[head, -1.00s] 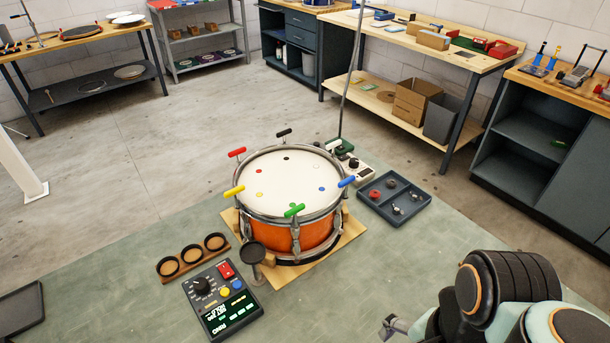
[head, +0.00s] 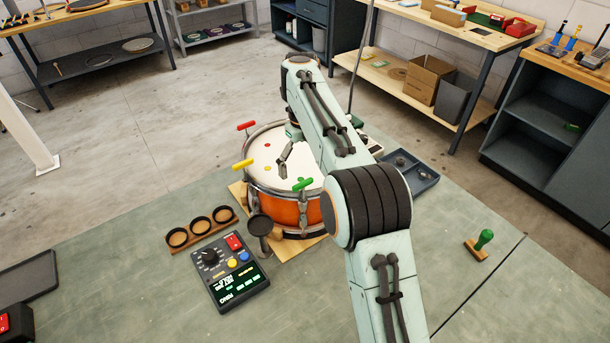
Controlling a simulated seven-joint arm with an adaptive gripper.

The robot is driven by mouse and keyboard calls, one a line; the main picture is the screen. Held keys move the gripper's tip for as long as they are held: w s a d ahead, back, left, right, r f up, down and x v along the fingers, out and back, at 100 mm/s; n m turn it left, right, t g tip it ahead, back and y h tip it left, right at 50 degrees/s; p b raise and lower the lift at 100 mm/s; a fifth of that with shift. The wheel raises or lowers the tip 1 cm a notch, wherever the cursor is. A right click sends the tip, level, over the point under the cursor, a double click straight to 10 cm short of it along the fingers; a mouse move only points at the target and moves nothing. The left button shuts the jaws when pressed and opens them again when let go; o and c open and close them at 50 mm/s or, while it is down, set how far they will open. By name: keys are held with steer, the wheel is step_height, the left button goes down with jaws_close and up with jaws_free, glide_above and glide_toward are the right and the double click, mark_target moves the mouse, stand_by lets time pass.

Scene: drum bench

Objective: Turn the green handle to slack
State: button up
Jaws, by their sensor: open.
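The green handle (head: 303,184) sits on the near rim of the orange drum (head: 266,205), atop a silver tension rod. My gripper (head: 284,163) is over the pale drumhead, a little above and to the left of the green handle, and apart from it in the picture. Its jaws are open and empty, as far as the small view shows. The red handle (head: 246,125) and the yellow handle (head: 243,164) show on the drum's left rim. My arm hides the drum's right side, with the blue and black handles.
A control box (head: 230,279) with a lit screen and a row of black rings (head: 201,226) lie left of the drum. A green stamp-like tool (head: 483,241) stands at right. A dark tray (head: 412,172) lies behind my arm.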

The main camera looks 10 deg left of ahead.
mark_target(303, 182)
step_height(303, 182, down, 6)
steer(key=shift+r, duration=0.1)
steer(key=c, duration=1.2)
